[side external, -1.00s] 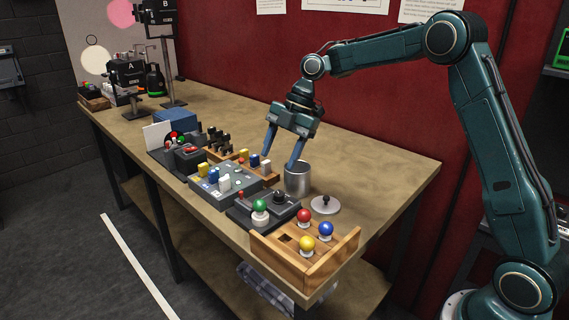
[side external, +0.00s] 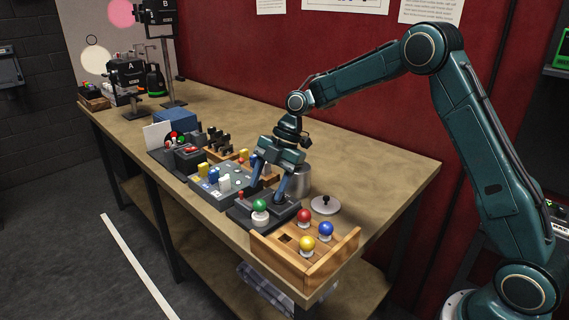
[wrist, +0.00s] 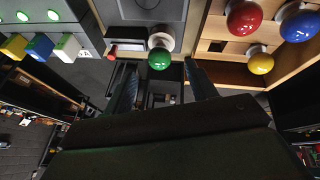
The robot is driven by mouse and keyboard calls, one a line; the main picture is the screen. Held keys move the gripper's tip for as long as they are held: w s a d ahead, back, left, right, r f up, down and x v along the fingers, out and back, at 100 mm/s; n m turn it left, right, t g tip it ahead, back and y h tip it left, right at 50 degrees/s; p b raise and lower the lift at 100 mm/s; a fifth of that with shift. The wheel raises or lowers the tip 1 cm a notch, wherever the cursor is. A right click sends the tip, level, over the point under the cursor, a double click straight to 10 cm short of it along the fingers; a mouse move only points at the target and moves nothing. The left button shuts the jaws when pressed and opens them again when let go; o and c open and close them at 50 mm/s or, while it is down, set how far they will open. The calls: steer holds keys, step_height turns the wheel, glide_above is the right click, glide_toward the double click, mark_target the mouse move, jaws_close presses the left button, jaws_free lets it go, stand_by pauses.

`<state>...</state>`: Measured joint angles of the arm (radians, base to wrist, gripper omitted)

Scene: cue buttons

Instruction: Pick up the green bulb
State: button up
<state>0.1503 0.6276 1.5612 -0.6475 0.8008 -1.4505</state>
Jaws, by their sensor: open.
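The green bulb (side external: 260,205) has a white base and stands upright at the near end of a dark grey box (side external: 240,216). It also shows in the wrist view (wrist: 159,58), just ahead of the fingertips and roughly centred between them. My gripper (side external: 267,192) is open and empty. Its fingers are spread low over the dark box, behind the green bulb in the side view. They look apart from the bulb, though the exact gap is hard to judge. The gripper hides part of the box's top.
A wooden tray (side external: 277,257) with red (side external: 304,216), blue (side external: 326,229) and yellow (side external: 307,243) bulbs stands at the right. A grey block panel (side external: 207,194) is to the left. A metal cup (side external: 301,181) stands behind the gripper, near a round lid (side external: 325,205).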

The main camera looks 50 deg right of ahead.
mark_target(261, 200)
steer(key=shift+x, duration=2.4)
steer(key=c, duration=1.1)
steer(key=shift+r, duration=0.2)
step_height(261, 200, up, 20)
steer(key=shift+f, duration=0.2)
